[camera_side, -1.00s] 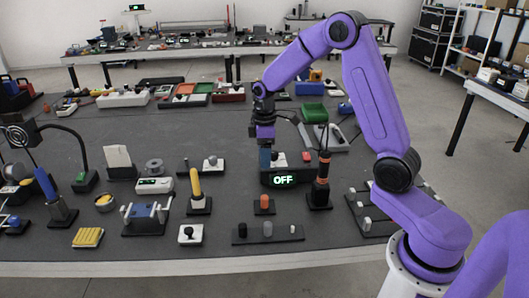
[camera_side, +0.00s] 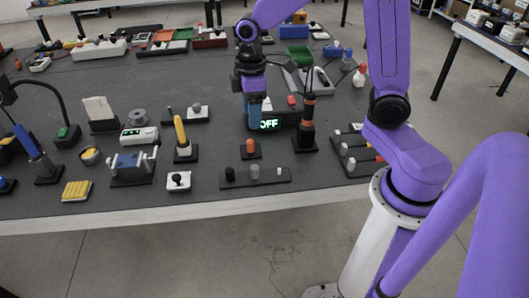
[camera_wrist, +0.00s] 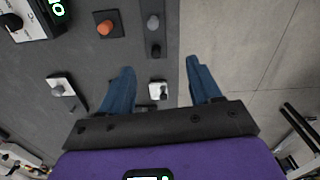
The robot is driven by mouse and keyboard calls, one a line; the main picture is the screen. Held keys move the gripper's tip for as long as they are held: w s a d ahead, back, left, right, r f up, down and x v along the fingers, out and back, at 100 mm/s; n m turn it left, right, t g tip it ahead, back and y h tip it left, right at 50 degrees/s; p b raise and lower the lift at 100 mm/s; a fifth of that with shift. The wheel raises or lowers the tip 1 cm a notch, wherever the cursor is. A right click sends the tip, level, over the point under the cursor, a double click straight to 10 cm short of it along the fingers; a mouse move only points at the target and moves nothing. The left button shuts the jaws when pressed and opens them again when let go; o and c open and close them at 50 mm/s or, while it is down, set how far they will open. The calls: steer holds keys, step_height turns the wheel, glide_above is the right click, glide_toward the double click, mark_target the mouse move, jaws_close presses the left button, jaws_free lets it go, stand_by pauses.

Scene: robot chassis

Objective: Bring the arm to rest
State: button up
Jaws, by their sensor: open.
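My gripper (camera_side: 255,118) is over the dark table in the side view, its blue fingers pointing down and in front of part of the box with the green OFF display (camera_side: 270,124). In the wrist view my gripper (camera_wrist: 158,70) shows two blue fingers spread wide with nothing between them.
An orange button (camera_side: 250,146), a dark strip with several pegs (camera_side: 278,175) and a black and orange upright tool (camera_side: 307,125) stand close by. The table's front edge (camera_side: 150,215) has open floor beyond it. In the wrist view the floor (camera_wrist: 250,60) lies on the right.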

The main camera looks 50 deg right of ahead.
steer(key=s+a+r+n, duration=0.1)
steer(key=s, duration=1)
steer(key=s+r+n, duration=0.1)
steer(key=s, duration=1.1)
steer(key=shift+a+r, duration=0.25)
steer(key=shift+a, duration=0.1)
